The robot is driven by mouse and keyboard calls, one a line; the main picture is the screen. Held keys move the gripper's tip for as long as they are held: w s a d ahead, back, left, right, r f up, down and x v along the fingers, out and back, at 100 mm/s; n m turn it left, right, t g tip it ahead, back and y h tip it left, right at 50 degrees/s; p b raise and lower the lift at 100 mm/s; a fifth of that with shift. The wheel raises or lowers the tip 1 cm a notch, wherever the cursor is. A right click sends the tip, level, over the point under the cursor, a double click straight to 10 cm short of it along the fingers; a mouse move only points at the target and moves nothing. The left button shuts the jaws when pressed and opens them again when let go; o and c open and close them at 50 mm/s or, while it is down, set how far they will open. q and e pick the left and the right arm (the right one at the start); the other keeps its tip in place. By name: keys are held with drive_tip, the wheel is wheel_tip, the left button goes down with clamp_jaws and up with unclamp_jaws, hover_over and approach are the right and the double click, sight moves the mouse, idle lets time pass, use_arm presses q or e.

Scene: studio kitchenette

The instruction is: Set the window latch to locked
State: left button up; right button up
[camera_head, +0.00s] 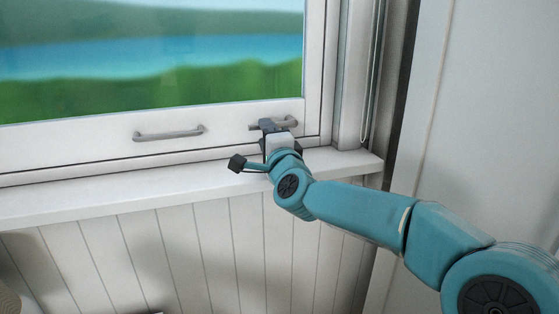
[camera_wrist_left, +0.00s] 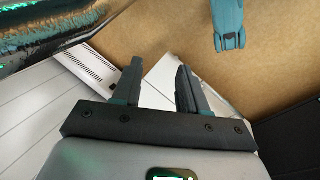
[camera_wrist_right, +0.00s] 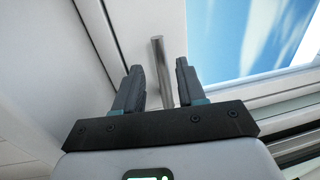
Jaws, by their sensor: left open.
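The white window frame (camera_head: 228,115) has a grey bar handle (camera_head: 169,133) on its lower rail. A second grey handle (camera_head: 287,123) sits on the rail to the right, partly hidden behind my right gripper (camera_head: 268,124). I cannot tell for certain which one is the latch, or its setting. In the right wrist view, a metal bar (camera_wrist_right: 160,72) shows between the parted fingers of my right gripper (camera_wrist_right: 158,66); contact is not clear. My left gripper (camera_wrist_left: 158,70) is open and empty, away from the window; it is not in the head view.
A white sill (camera_head: 120,193) runs below the window, over white panelling (camera_head: 200,240). A white wall (camera_head: 480,120) stands close on the right. In the left wrist view are brown floor (camera_wrist_left: 150,30) and a white vented panel (camera_wrist_left: 90,65).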

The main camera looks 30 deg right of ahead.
drive_tip(key=v, duration=1.2)
